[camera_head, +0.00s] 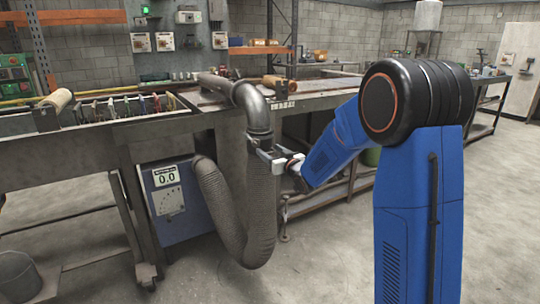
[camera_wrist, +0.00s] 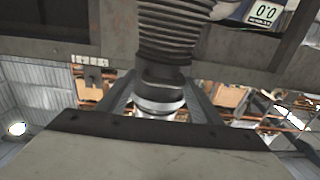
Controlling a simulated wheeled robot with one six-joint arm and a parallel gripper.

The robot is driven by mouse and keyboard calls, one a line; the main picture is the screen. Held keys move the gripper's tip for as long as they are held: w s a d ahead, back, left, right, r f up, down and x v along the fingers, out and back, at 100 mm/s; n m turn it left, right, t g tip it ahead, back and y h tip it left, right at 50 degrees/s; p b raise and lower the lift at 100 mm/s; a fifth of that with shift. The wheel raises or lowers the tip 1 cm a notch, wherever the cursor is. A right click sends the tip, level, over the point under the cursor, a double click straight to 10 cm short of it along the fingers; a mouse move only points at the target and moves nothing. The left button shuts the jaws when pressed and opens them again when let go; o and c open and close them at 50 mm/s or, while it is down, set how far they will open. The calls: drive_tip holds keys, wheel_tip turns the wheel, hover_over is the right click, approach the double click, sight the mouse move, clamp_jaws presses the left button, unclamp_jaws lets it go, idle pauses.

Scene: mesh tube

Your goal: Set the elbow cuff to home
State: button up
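The elbow cuff (camera_head: 260,140) is the dark collar where the grey metal elbow pipe (camera_head: 252,101) meets the mesh tube (camera_head: 238,213). The tube hangs from it in a U and bends back up towards the blue box. My gripper (camera_head: 266,153) reaches in from the right at cuff height, its fingers around the collar. In the wrist view the cuff (camera_wrist: 162,88) sits between the two dark fingers (camera_wrist: 160,78), which appear to press on its sides. The ribbed tube (camera_wrist: 172,28) runs up the picture from it. The far side of the cuff is hidden.
A blue box (camera_head: 175,202) with a display reading 0.0 stands below the long metal bench (camera_head: 75,165). A bucket (camera_head: 18,275) stands at the lower left. A second bench (camera_head: 500,78) is at the back right. The floor in front is clear.

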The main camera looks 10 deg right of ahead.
drive_tip(key=shift+f, duration=0.15)
drive_tip(key=shift+s, duration=0.2)
drive_tip(key=v, duration=1.7)
drive_tip(key=s+d+m+g+h, duration=0.2)
drive_tip(key=s+d+g+h, duration=0.1)
drive_tip(key=s, duration=0.5)
drive_tip(key=s+d+m+g+h, duration=0.1)
drive_tip(key=s+d+g+h, duration=0.2)
drive_tip(key=s, duration=0.5)
drive_tip(key=s+a+f+g, duration=0.2)
drive_tip(key=s+g, duration=0.1)
drive_tip(key=s, duration=0.9)
drive_tip(key=s+a+f+g, duration=0.2)
drive_tip(key=s+g, duration=0.1)
drive_tip(key=s, duration=0.9)
drive_tip(key=shift+s+a+f+m, duration=0.2)
drive_tip(key=shift+a+f+m, duration=0.1)
drive_tip(key=shift+f, duration=0.05)
